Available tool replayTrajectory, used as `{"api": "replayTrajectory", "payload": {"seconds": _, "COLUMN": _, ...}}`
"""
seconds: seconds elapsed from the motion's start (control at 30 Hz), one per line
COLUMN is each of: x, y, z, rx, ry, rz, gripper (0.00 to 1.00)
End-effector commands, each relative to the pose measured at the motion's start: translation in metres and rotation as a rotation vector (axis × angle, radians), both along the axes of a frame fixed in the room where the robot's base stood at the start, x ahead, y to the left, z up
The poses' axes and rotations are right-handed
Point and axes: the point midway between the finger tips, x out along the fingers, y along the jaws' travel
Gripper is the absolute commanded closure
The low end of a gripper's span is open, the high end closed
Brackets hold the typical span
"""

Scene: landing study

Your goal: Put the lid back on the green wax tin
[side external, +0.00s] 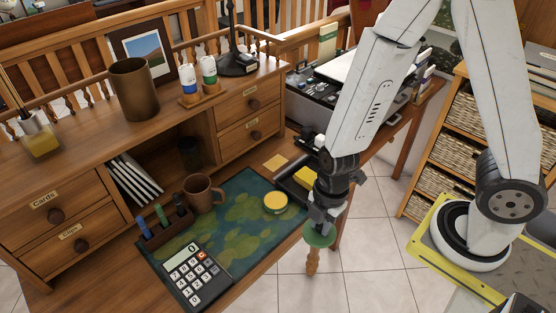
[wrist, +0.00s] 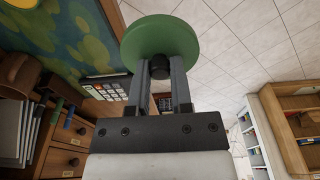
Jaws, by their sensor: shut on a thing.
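The green lid (wrist: 158,36) is a round disc with a dark knob. My gripper (wrist: 160,78) is shut on the knob, and the disc lies beyond the fingertips. In the side view, the lid (side external: 320,238) hangs below my gripper (side external: 320,222), roughly level, and appears past the desk's edge with floor behind it. A small round tin (side external: 275,203) with a yellow top face stands without a lid on the green patterned mat, to the left of my gripper and apart from it.
On the mat (side external: 235,239) are a calculator (side external: 189,275), a brown mug (side external: 203,193) and a pen holder (side external: 166,233). A dark tray with a yellow block (side external: 306,175) lies close behind my gripper. The mat around the tin is clear.

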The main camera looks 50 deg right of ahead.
Motion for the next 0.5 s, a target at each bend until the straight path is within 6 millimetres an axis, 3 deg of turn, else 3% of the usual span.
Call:
{"api": "replayTrajectory", "payload": {"seconds": 0.27, "x": 0.007, "y": 0.0, "z": -0.001, "rx": 0.004, "ry": 0.0, "rz": 0.0, "gripper": 1.0}}
{"api": "replayTrajectory", "payload": {"seconds": 0.5, "x": 0.039, "y": 0.0, "z": -0.006, "rx": 0.019, "ry": -0.002, "rz": 0.003, "gripper": 1.0}}
